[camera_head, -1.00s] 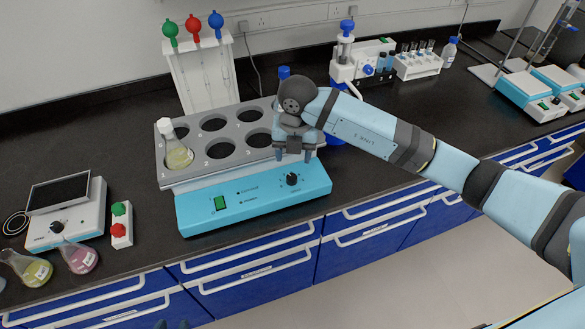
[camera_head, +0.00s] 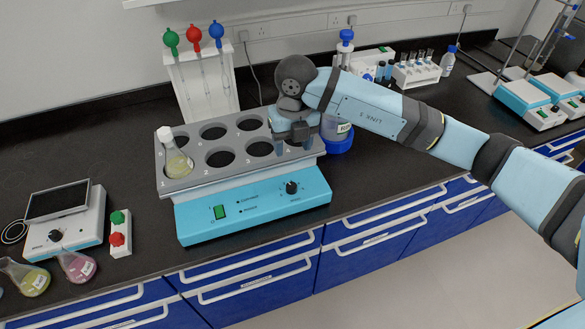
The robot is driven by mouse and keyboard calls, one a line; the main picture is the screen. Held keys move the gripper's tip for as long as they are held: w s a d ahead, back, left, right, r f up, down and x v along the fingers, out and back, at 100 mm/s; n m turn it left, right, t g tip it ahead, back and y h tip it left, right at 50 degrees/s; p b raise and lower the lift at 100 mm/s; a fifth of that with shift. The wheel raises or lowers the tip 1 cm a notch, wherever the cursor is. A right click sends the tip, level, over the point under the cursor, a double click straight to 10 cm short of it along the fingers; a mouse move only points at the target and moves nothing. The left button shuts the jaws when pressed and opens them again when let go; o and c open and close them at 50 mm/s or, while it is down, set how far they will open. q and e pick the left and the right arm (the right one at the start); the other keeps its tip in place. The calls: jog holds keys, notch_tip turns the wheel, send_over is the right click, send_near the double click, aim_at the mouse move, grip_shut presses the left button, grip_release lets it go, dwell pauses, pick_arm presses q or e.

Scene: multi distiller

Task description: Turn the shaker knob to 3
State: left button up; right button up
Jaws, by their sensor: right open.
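The shaker is a blue and grey unit with a holed top rack (camera_head: 200,178) and a blue front panel (camera_head: 250,208). Its small black knob (camera_head: 291,187) sits at the right of the panel and is fully in view. The knob's pointer and scale marks are too small to read. My right gripper (camera_head: 293,148) is open and empty, fingers pointing down. In the picture it is above the knob, in front of the rack's right part, and apart from the knob. It hides some of the rack's holes. My left gripper is not in view.
A flask (camera_head: 176,160) with yellow liquid stands in the rack's front left hole. A pipette stand (camera_head: 205,85) is behind the shaker. Bare dark bench lies right of the shaker.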

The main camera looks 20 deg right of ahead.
aim_at(292, 185)
notch_tip(292, 185, down, 14)
jog(key=n+p, duration=0.2)
jog(key=n, duration=0.2)
jog(key=shift+a+n, duration=0.1)
jog(key=shift+n, duration=0.2)
jog(key=c, duration=0.9)
jog(key=shift+c, duration=0.2)
